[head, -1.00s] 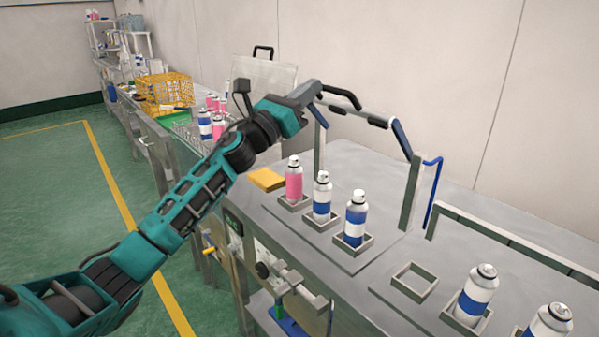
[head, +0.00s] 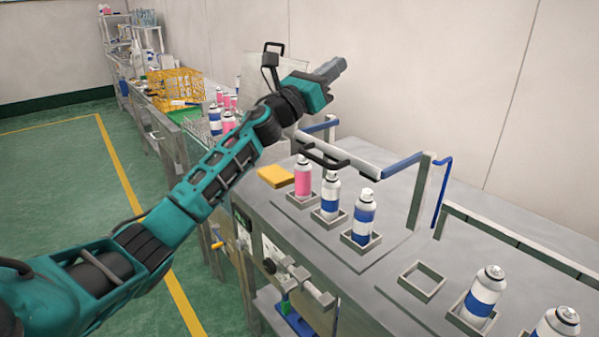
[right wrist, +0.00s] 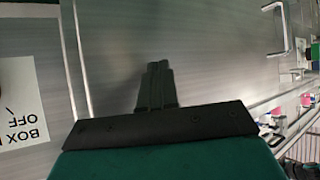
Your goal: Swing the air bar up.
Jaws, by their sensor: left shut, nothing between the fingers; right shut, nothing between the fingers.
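The air bar (head: 360,162) is a pale bar with a black handle (head: 318,158), carried on blue arms from two grey posts. In the head view its arms lie about level, and the bar hangs forward of the posts, close to the tops of the spray cans. My left gripper (head: 338,67) is shut and empty, above and behind the bar, apart from the handle. My right gripper (right wrist: 155,85) shows only in the right wrist view, with its fingers together over a grey metal surface, nothing between them.
A pink can (head: 302,178) and two blue-and-white cans (head: 363,212) stand in square holders below the bar. An empty holder (head: 421,282) and more cans are at the right. A yellow block (head: 275,176) lies at the bench's left. A sign (right wrist: 22,100) shows in the wrist view.

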